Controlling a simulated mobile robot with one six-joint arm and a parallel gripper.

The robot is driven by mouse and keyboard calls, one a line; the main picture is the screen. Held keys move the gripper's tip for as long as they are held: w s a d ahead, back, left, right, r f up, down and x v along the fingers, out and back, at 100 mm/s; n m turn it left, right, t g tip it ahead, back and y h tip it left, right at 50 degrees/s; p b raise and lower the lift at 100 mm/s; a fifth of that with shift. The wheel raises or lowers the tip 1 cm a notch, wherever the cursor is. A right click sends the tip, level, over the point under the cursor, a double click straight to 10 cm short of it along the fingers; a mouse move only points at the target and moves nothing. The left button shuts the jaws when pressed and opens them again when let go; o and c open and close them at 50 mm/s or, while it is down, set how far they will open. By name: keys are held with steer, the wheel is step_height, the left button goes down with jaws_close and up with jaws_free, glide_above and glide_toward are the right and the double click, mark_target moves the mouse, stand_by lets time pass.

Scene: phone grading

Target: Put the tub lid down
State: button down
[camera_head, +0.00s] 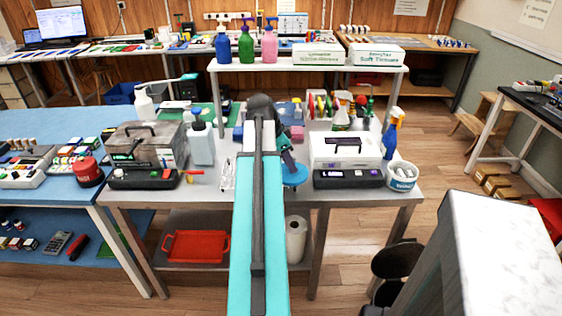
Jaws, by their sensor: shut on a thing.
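The tub lid (295,177) is a round blue disc near the front edge of the grey work table (205,189). My gripper (287,165) is shut on it, partly hidden behind my teal arm. I cannot tell whether the lid touches the table or is held above it. The white tub (402,176) with a blue label stands open at the right end of the table, with white contents showing.
A white box-shaped device (345,149) and a black device (348,179) stand between lid and tub. A blue spray bottle (390,134) is behind the tub. Left are a translucent bottle (201,145) and a metal box (147,146). Little free surface shows around the lid.

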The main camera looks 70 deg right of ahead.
steer(key=shift+w+d+f+p, duration=0.15)
steer(key=shift+w+d+p, duration=0.05)
steer(key=shift+w+d, duration=0.7)
steer(key=shift+w+d+f+p, duration=0.1)
steer(key=shift+w+d+p, duration=0.05)
steer(key=shift+w+d, duration=0.75)
steer(key=shift+w+a, duration=0.1)
steer(key=shift+w, duration=0.05)
steer(key=shift+w+d, duration=0.45)
steer(key=shift+f+p, duration=0.6)
steer(key=shift+f, duration=1.2)
steer(key=shift+f, duration=0.1)
steer(key=c, duration=1.6)
jaws_free()
steer(key=shift+a+r, duration=0.1)
steer(key=shift+r, duration=0.1)
